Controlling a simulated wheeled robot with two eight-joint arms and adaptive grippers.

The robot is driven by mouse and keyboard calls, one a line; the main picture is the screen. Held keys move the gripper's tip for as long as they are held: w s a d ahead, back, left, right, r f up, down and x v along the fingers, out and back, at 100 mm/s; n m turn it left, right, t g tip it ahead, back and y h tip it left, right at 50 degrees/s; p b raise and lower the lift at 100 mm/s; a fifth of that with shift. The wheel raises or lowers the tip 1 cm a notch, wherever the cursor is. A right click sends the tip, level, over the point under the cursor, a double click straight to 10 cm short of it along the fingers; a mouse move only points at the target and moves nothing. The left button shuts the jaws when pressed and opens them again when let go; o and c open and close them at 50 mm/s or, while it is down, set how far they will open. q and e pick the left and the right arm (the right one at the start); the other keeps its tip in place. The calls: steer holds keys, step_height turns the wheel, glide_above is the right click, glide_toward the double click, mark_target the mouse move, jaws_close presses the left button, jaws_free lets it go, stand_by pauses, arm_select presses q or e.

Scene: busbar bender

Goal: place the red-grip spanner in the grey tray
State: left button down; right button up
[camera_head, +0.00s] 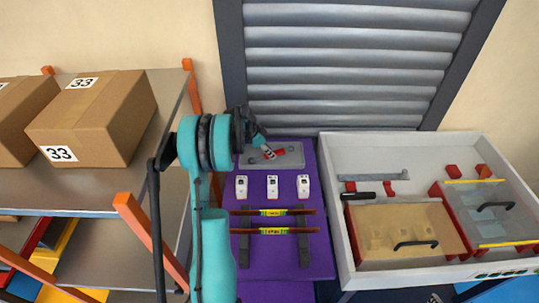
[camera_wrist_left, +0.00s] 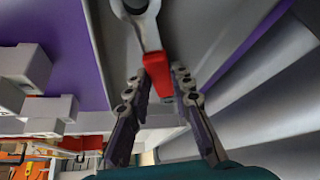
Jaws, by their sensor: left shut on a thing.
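The red-grip spanner (camera_wrist_left: 150,35) is in my left gripper (camera_wrist_left: 164,78), whose two fingers are shut on its red grip. Its metal ring end points away from the fingers in the left wrist view. In the head view my left gripper (camera_head: 264,145) is over the grey tray (camera_head: 293,161), and a bit of the red grip (camera_head: 279,152) shows beside it. The grey tray lies at the back of the purple table top and also fills the area behind the spanner in the wrist view (camera_wrist_left: 205,30). I cannot tell whether the spanner touches the tray floor. My right gripper is not in view.
Several white blocks (camera_head: 272,187) stand in a row in front of the tray, with two striped bars (camera_head: 275,231) nearer. A white-walled bin (camera_head: 343,235) with lidded boxes is at right. A shelf with cartons (camera_head: 95,115) is at left. A shutter (camera_head: 350,60) rises behind.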

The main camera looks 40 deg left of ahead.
arm_select(q)
steer(key=shift+f, duration=0.15)
steer(key=shift+f, duration=0.1)
steer(key=c, duration=1.3)
jaws_free()
